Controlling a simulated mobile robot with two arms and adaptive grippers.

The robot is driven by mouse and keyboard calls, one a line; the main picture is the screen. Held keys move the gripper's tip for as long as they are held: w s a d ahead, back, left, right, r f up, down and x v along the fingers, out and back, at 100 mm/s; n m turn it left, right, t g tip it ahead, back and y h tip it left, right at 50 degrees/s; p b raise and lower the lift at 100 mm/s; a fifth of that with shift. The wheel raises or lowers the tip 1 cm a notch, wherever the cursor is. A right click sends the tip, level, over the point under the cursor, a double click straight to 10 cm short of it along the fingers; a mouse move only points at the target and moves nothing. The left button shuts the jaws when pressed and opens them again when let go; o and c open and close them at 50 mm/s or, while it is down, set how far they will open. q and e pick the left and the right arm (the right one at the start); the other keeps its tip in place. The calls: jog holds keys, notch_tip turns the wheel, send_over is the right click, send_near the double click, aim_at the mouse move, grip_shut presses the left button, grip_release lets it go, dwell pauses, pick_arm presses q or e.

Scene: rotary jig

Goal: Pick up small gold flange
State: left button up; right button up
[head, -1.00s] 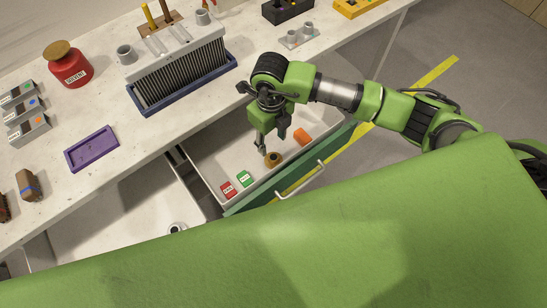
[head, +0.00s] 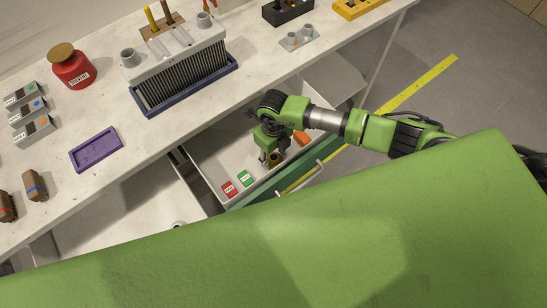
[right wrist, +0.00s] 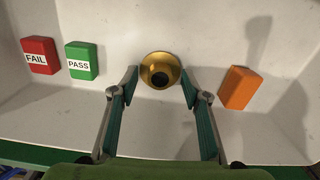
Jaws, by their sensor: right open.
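The small gold flange (right wrist: 160,71) lies on the floor of an open drawer, a round gold ring with a dark centre hole. It also shows in the head view (head: 275,158), partly covered by my right gripper. My right gripper (right wrist: 158,84) is open above the drawer, its two fingertips on either side of the near part of the flange in the right wrist view. I cannot tell whether they touch it. In the head view the right gripper (head: 270,158) reaches down into the drawer. My left gripper is not in view.
The drawer (head: 212,165) also holds a red FAIL block (right wrist: 38,56), a green PASS block (right wrist: 81,60) and an orange block (right wrist: 238,88), right of the flange. The drawer walls surround the gripper. The workbench (head: 120,185) with a purple tray (head: 96,149) stands behind.

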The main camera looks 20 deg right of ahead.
grip_shut()
jog(key=shift+r, duration=0.15)
